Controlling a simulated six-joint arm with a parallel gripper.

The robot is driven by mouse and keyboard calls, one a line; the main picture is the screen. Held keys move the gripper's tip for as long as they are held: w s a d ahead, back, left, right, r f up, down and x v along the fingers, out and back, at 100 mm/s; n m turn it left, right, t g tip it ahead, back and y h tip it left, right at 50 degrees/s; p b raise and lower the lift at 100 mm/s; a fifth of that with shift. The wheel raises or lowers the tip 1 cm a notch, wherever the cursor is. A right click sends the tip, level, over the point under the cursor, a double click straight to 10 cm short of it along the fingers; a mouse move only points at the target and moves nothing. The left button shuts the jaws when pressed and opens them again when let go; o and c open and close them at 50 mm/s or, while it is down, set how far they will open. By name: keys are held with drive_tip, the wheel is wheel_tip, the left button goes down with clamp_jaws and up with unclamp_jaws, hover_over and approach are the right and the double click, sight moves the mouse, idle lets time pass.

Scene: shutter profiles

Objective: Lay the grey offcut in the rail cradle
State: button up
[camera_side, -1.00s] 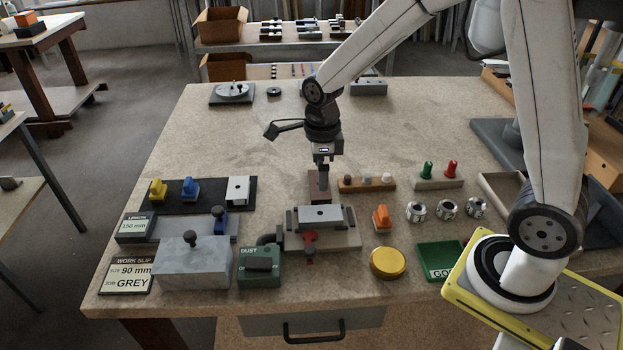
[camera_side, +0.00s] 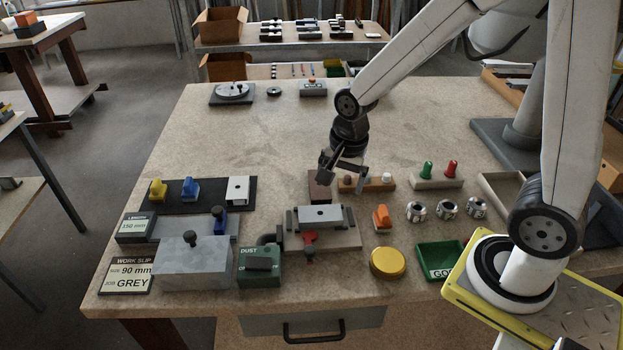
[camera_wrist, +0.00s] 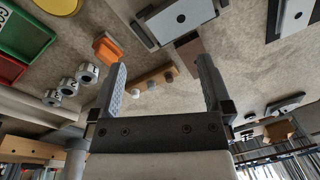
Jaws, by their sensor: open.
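A grey block with a dark hole (camera_side: 320,214) lies level in a fixture with upright side cheeks (camera_side: 352,240) at the front middle of the bench. It also shows at the top of the wrist view (camera_wrist: 180,17). A similar grey piece (camera_side: 237,186) sits at the right end of the black mat; the wrist view shows it at upper right (camera_wrist: 298,14). I cannot tell which of these is the offcut, and no label marks the rail cradle. My gripper (camera_side: 340,166) is tilted, above and behind the fixture. Its jaws (camera_wrist: 163,72) are open and empty.
A brown block (camera_side: 320,189) and a wooden peg rack (camera_side: 370,185) are beneath my gripper. An orange piece (camera_side: 381,218), metal collars (camera_side: 415,211) and a yellow disc (camera_side: 387,262) are to the right. The slip (camera_side: 128,276) reads 90 mm, GREY. The bench behind is mostly clear.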

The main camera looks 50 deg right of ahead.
drive_tip(key=s+n, duration=0.1)
drive_tip(key=n, duration=0.3)
drive_tip(key=s+n, duration=0.2)
drive_tip(key=n, duration=0.3)
drive_tip(key=s+n+t, duration=0.1)
drive_tip(key=s+n, duration=0.1)
drive_tip(key=n, duration=0.2)
drive_tip(key=shift+s+f+n, duration=0.25)
drive_tip(key=shift+n, duration=0.05)
